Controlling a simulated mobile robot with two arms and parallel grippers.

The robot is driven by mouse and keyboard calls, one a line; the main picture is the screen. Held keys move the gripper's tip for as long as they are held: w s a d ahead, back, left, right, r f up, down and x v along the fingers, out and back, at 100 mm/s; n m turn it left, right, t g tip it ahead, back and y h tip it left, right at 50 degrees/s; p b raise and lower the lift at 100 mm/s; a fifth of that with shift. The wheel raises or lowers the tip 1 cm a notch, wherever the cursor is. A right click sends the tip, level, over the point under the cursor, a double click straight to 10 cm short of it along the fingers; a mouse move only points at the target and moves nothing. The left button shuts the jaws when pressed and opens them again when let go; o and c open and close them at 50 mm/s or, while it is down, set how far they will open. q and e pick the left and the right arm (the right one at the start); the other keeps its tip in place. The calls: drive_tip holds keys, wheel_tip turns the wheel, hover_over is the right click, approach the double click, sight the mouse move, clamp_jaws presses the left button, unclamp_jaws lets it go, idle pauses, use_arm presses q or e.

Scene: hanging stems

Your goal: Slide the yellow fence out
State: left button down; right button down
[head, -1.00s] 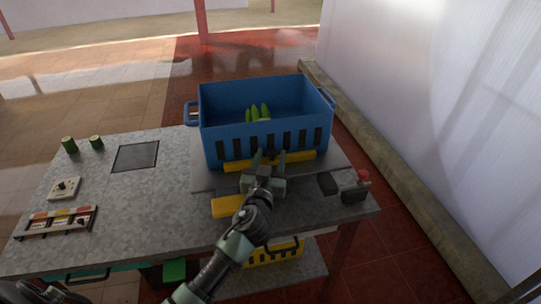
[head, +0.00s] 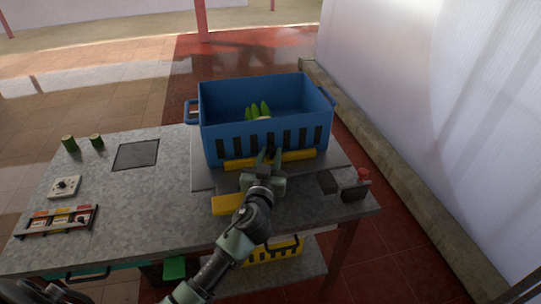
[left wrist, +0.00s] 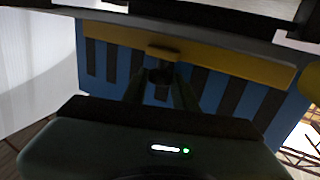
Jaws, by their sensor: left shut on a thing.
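The yellow fence (head: 300,155) is a long bar along the bottom front of the blue crate (head: 222,133). In the left wrist view the fence (left wrist: 225,60) crosses the top, with a small dark grip piece (left wrist: 163,53) near its middle. My left gripper (head: 268,154) reaches the fence's middle from the front. In the left wrist view its two fingers (left wrist: 161,84) are shut on the dark grip piece. The fingers hide part of the fence and the piece. My right gripper is not in view.
Green stems (head: 258,111) stand in the crate. A yellow block (head: 227,204) lies at the table's front, partly behind my arm. A dark box with a red knob (head: 362,175) is at the right.

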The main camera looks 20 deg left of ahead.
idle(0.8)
use_arm(q)
drive_tip(key=shift+s+d, duration=0.1)
drive_tip(key=s+d+b, duration=0.1)
drive_tip(key=s, duration=0.1)
drive_tip(key=s+d+b, duration=0.1)
drive_tip(key=s+d, duration=0.1)
drive_tip(key=shift+f, duration=0.1)
drive_tip(key=c, duration=1.1)
unclamp_jaws()
drive_tip(key=shift+s, duration=0.2)
